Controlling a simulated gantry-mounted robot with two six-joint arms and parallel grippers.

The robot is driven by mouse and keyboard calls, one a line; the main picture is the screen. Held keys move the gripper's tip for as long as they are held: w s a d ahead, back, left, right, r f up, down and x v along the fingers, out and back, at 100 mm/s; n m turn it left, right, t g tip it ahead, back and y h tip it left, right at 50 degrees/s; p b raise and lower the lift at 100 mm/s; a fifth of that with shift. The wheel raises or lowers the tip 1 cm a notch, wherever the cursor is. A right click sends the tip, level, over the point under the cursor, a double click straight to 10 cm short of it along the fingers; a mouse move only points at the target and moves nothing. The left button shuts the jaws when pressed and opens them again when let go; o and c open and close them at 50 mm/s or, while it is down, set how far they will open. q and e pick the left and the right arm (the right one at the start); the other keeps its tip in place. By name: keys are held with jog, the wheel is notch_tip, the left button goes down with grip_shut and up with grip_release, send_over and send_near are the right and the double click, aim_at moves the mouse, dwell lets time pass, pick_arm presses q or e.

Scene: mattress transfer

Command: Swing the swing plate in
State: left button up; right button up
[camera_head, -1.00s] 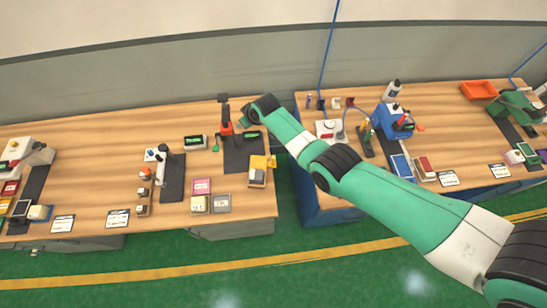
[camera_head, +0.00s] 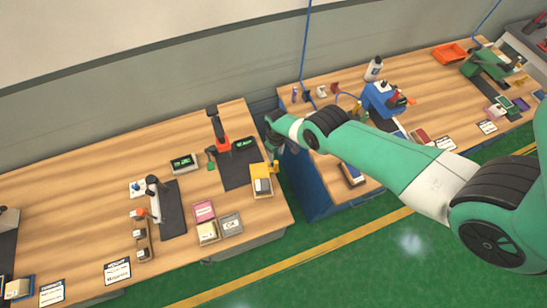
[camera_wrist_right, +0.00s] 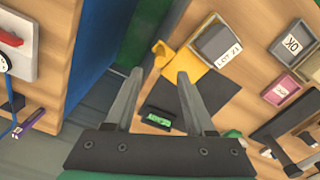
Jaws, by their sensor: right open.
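My right gripper (camera_head: 276,158) is open and empty, above the right edge of the left wooden table (camera_head: 70,190). In the wrist view its two fingers (camera_wrist_right: 159,76) are spread apart over the table edge, near a yellow holder (camera_wrist_right: 196,68). A red and black stand (camera_head: 219,135) rises at the mat's back. A small green piece (camera_head: 211,153) lies beside it. I cannot tell which part is the swing plate. My left gripper is out of view.
A green-lit display (camera_wrist_right: 160,117) lies on the mat. A box marked OK (camera_head: 230,223) and a pink box (camera_head: 204,211) stand nearby. A blue cabinet (camera_head: 303,180) stands across a narrow gap.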

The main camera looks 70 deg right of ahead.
aim_at(276, 165)
notch_tip(276, 165, down, 11)
jog(key=b, duration=0.9)
jog(key=shift+r, duration=0.2)
jog(key=shift+r, duration=0.1)
grip_shut()
dwell(0.4)
